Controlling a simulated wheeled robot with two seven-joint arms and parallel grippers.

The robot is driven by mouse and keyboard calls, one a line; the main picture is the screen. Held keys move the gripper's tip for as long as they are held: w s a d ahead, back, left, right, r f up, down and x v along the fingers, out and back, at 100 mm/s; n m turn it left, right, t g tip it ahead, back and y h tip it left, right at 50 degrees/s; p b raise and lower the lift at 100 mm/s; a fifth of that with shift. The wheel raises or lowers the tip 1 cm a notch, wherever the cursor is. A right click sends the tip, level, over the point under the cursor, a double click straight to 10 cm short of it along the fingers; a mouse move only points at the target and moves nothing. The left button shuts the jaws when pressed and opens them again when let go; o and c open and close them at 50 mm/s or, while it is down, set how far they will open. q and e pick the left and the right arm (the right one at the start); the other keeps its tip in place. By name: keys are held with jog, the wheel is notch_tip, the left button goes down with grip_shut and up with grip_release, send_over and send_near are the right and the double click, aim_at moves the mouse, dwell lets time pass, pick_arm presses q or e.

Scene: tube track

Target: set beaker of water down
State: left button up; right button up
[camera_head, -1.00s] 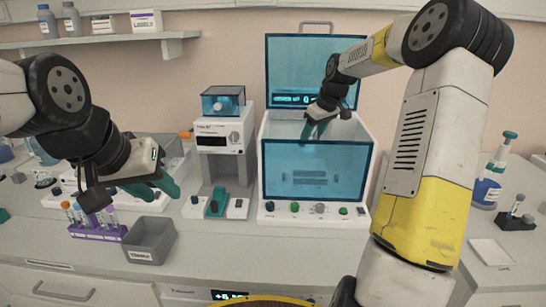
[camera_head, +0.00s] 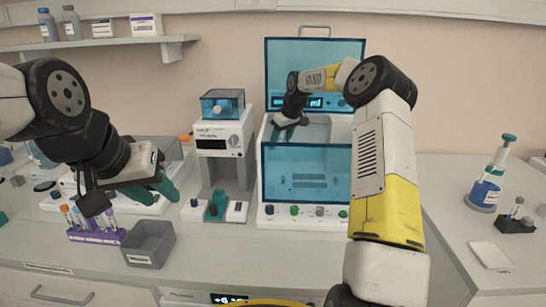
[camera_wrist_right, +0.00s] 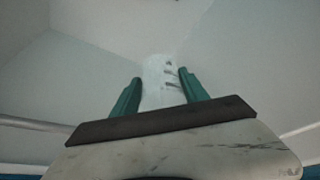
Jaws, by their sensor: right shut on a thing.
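The beaker (camera_wrist_right: 160,82), pale and clear with dark marks on its side, stands between the two teal fingers of my right gripper (camera_wrist_right: 160,92) in the right wrist view. The gripper is shut on it. Any water in it cannot be made out. In the head view my right gripper (camera_head: 284,131) reaches into the open-topped white box with blue glass (camera_head: 306,172), at its left side; the beaker is hidden there. Whether the beaker touches the floor of the box I cannot tell. My left gripper (camera_head: 152,190) is open and empty above the left bench.
A grey bin (camera_head: 148,243) and a purple tube rack (camera_head: 95,235) stand below my left gripper. A white-and-grey device (camera_head: 222,140) stands left of the box. A blue bottle (camera_head: 487,190) is at the right. The raised blue lid (camera_head: 315,55) is behind my right gripper.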

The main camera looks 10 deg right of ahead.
jog(key=shift+f, duration=3.45)
jog(key=shift+f, duration=0.1)
jog(key=o, duration=1.1)
jog(key=shift+c, duration=0.2)
